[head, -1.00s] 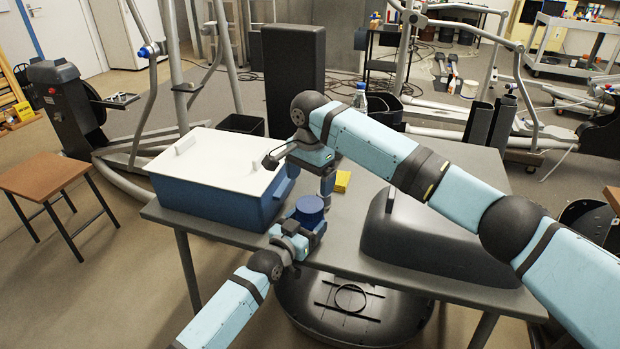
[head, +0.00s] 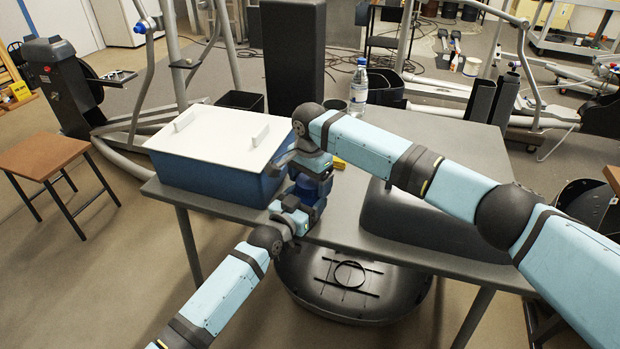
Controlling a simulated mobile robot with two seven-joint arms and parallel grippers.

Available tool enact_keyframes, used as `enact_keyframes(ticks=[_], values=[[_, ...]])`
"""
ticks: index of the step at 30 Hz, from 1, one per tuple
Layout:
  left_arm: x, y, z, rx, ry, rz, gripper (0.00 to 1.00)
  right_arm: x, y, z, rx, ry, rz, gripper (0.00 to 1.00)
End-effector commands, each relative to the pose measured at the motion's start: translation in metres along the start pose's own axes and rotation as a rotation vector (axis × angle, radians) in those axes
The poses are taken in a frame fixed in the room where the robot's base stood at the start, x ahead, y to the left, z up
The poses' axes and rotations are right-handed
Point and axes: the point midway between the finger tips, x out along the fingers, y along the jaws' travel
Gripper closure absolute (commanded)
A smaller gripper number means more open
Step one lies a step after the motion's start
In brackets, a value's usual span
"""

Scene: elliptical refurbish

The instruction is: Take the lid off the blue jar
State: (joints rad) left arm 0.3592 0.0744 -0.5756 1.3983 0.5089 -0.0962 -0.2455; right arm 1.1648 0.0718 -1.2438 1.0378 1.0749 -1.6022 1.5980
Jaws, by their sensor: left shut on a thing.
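The blue jar (head: 303,192) is at the front edge of the grey table, mostly hidden by my two grippers. My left gripper (head: 306,209) comes in from the front left and is shut on the jar's side. My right gripper (head: 314,180) points down directly over the jar's top and hides the lid. Its fingers are too hidden to tell whether they are open or touch the lid.
A large blue box with a white lid (head: 218,136) stands left of the jar on the table (head: 445,150). A black curved cover (head: 430,220) lies to the right. A clear bottle (head: 358,88) and a partly hidden yellow block (head: 339,163) are behind.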

Motion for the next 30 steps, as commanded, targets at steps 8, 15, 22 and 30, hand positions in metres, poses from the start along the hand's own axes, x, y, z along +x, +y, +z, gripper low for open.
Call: enact_keyframes(ticks=[8,15,22,30], values=[[0.0,-0.0001,0.0003,0.0,-0.001,0.0,0.92,-0.0001,0.0,0.0002,-0.006,0.0,0.0,0.58],[-0.0001,-0.0002,0.0004,-0.001,-0.001,0.0,0.92,0.0004,0.0,0.0004,-0.309,-0.002,-0.001,0.58],[-0.0001,-0.0004,0.0004,-0.001,-0.001,-0.001,0.92,0.0,-0.0001,0.0007,-0.802,-0.003,0.0,0.58],[-0.0001,-0.0005,0.0004,-0.001,-0.001,-0.001,0.92,-0.001,-0.0004,0.0007,-1.387,-0.001,0.0,0.58]])
